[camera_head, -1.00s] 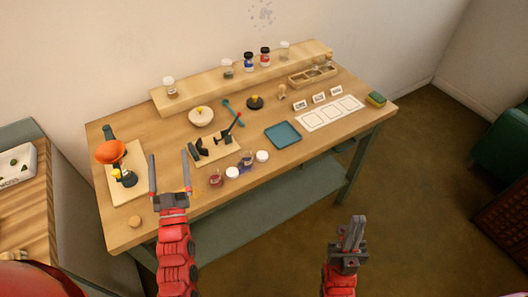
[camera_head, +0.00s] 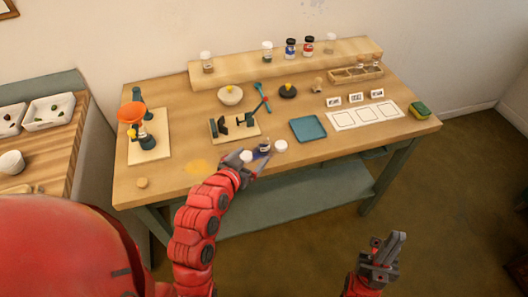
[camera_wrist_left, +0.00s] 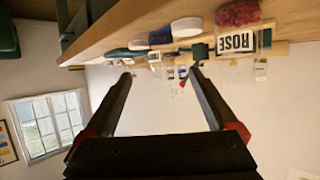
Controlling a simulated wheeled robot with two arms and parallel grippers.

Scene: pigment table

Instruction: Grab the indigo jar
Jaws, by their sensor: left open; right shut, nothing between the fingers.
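My left gripper (camera_head: 254,158) is open and empty, low at the front edge just in front of this jar. In the left wrist view its fingers (camera_wrist_left: 161,75) are spread, with a blue jar part (camera_wrist_left: 160,37) and a white lid (camera_wrist_left: 187,27) above the gap. My right gripper (camera_head: 385,246) is shut and empty, away from the table.
The raised shelf (camera_head: 225,77) holds several jars, including a blue-labelled one (camera_head: 290,48).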

